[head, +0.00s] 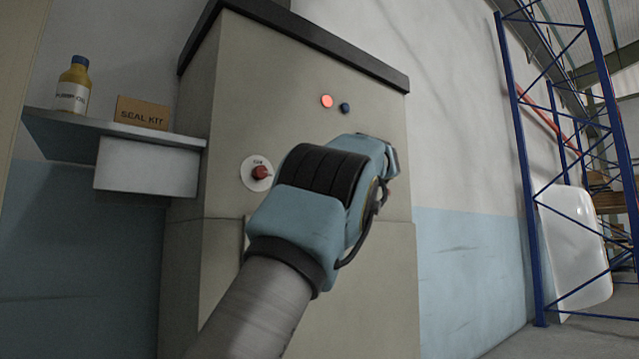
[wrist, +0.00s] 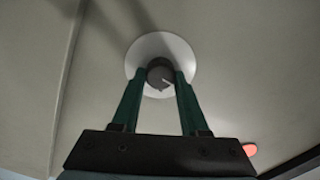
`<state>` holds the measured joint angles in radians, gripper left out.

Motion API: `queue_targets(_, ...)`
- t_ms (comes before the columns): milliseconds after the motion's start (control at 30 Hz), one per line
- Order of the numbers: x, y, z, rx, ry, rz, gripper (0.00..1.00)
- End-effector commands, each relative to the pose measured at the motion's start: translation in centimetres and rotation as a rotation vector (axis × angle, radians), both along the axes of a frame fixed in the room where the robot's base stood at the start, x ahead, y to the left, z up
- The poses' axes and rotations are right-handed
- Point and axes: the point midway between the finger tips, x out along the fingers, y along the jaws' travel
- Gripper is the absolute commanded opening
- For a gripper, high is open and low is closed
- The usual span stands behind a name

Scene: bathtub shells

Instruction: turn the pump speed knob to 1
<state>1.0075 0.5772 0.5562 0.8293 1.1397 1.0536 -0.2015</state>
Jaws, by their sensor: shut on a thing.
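In the wrist view, a dark grey round knob (wrist: 160,74) sits on a white round dial plate (wrist: 152,48) on the beige panel. A short white pointer line on the knob slants toward the picture's lower right. No numbers on the dial are readable. My gripper (wrist: 164,78) has its two green fingers on either side of the knob, shut on it. In the head view, my blue hand covers this knob and its plate, and the fingertips are hidden behind it.
The beige cabinet (head: 230,110) also carries a red knob (head: 261,172) on a white plate, a lit red lamp (head: 327,101) and a dark blue button (head: 345,108). A shelf (head: 110,130) at left holds a bottle (head: 74,86) and a seal kit box (head: 142,113). Blue racking (head: 520,150) stands right.

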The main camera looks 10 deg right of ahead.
Motion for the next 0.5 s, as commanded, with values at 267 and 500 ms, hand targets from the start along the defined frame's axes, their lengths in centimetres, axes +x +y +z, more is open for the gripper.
queue_targets(267, 0.02, -0.02, -0.08, -0.004, 0.0, 0.0, 0.0)
queue_targets(500, 0.02, -0.02, -0.07, -0.003, 0.0, 0.0, 0.58)
